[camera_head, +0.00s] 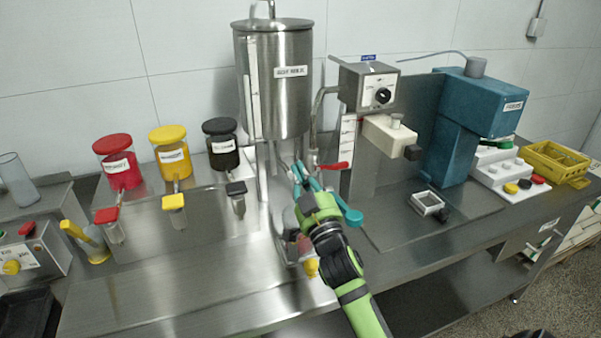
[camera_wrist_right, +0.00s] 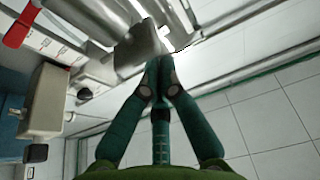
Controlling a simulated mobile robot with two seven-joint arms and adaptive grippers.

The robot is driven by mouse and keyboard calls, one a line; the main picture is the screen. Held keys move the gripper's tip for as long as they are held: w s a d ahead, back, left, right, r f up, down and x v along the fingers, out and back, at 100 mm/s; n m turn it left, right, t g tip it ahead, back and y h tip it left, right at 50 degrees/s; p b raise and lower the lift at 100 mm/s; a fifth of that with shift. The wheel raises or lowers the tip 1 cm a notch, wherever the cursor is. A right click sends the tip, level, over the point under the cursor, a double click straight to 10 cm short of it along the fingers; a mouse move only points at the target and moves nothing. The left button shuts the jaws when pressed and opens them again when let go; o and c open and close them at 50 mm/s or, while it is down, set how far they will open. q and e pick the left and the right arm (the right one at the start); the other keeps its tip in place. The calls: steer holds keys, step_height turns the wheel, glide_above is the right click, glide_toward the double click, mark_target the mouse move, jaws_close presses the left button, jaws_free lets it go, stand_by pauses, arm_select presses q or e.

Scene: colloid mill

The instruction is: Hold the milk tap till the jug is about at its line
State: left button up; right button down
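The tall steel milk tank (camera_head: 272,95) stands on legs at the centre of the bench. My right gripper (camera_head: 300,172) reaches under it, near its outlet. In the right wrist view, my gripper's teal fingers (camera_wrist_right: 160,65) meet at their tips, with nothing visible between them. A grey block (camera_wrist_right: 145,45), apparently part of the tap, is right at the tips; I cannot tell whether they touch it. A vessel, apparently the jug (camera_head: 290,222), is below, largely hidden by my gripper. Its line and milk level cannot be made out. My left gripper is not in view.
Red (camera_head: 118,165), yellow (camera_head: 170,155) and black (camera_head: 222,148) dispensers stand left. A blue machine (camera_head: 470,115) stands right. The front left bench (camera_head: 170,290) is clear.

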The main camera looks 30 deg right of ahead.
steer(key=shift+f, duration=0.2)
steer(key=shift+f+b, duration=0.65)
steer(key=shift+f, duration=0.4)
stand_by(6.8)
